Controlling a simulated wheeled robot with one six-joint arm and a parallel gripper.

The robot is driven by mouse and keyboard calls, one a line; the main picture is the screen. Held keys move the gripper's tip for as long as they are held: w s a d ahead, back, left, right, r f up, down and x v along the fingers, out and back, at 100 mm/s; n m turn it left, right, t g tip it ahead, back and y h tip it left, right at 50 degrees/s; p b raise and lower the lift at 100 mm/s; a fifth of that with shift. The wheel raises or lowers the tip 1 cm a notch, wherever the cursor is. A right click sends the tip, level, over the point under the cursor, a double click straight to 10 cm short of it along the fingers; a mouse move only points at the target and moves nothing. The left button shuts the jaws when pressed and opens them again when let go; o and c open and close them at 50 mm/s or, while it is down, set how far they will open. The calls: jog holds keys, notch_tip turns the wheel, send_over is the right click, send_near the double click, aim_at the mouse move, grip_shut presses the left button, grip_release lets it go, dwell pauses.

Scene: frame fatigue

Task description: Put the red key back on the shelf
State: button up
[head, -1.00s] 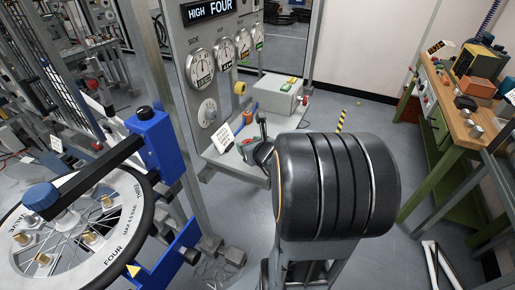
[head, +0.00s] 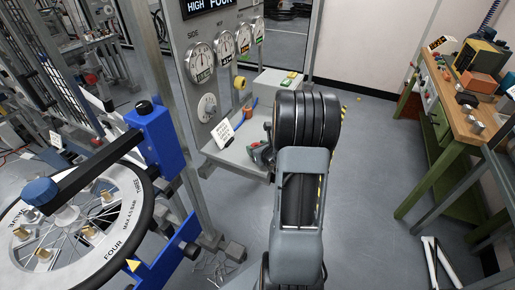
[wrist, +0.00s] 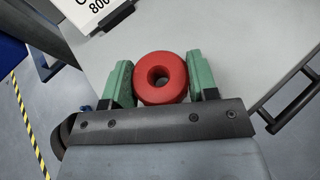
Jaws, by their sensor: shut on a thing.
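The red key (wrist: 174,88) shows in the wrist view as a thick red ring with a hole in its middle. My gripper (wrist: 159,65) is shut on it, one green finger at each side. Behind it is the flat grey shelf surface (wrist: 235,45); I cannot tell whether the key touches it. In the head view my gripper (head: 255,151) is at the grey shelf (head: 228,159) below the dials, partly hidden by my arm. The key cannot be made out clearly there.
A white card (head: 224,133) stands on the shelf and its corner shows in the wrist view (wrist: 92,10). A grey box (head: 277,82) is at the shelf's back. A spoked wheel (head: 62,238) on a blue stand is at left. A wooden bench (head: 462,127) is at right.

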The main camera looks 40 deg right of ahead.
jog(key=shift+f, duration=0.1)
jog(key=shift+f+b, duration=0.35)
jog(key=shift+b, duration=0.15)
jog(key=shift+f+b, duration=0.25)
jog(key=shift+b, duration=0.1)
jog(key=o, duration=1)
jog(key=shift+r, duration=0.15)
